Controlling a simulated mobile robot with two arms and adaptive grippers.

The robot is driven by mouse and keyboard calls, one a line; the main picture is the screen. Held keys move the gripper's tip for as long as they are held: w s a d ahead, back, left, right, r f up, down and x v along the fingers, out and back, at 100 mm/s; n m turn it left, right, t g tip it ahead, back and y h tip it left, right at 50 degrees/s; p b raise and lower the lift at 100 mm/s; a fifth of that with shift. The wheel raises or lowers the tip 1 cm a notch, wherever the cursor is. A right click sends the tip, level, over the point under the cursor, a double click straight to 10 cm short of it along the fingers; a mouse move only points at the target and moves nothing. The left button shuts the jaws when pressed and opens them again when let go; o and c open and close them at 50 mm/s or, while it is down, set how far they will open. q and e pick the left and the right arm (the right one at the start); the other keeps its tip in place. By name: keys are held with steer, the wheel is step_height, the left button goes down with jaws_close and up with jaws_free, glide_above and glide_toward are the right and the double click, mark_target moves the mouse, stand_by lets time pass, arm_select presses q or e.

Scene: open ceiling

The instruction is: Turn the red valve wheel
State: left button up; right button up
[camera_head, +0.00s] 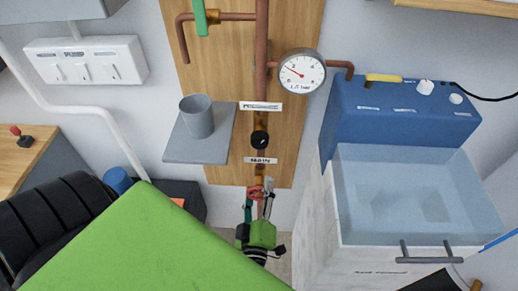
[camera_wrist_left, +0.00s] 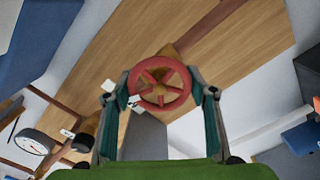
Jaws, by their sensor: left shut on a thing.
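The red valve wheel (camera_head: 255,191) is low on the copper pipe, beneath the "MAIN" label, in the head view. It is small there and partly covered by my gripper. My left gripper (camera_head: 259,196) reaches up to it from below. In the left wrist view the spoked red wheel (camera_wrist_left: 161,71) faces the camera between the two fingers of my left gripper (camera_wrist_left: 162,90). The fingers are shut on its rim from opposite sides. My right gripper is not in view.
A pressure gauge (camera_head: 302,72) and a black knob (camera_head: 260,140) sit higher on the pipework. A grey shelf (camera_head: 178,150) with a grey cup (camera_head: 197,115) juts out to the left.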

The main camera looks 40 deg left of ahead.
arm_select(q)
steer(key=shift+f, duration=0.1)
stand_by(0.4)
steer(key=o, duration=1.2)
steer(key=shift+a, duration=0.1)
steer(key=shift+c, duration=0.2)
steer(key=shift+s, duration=0.1)
steer(key=v, duration=1.2)
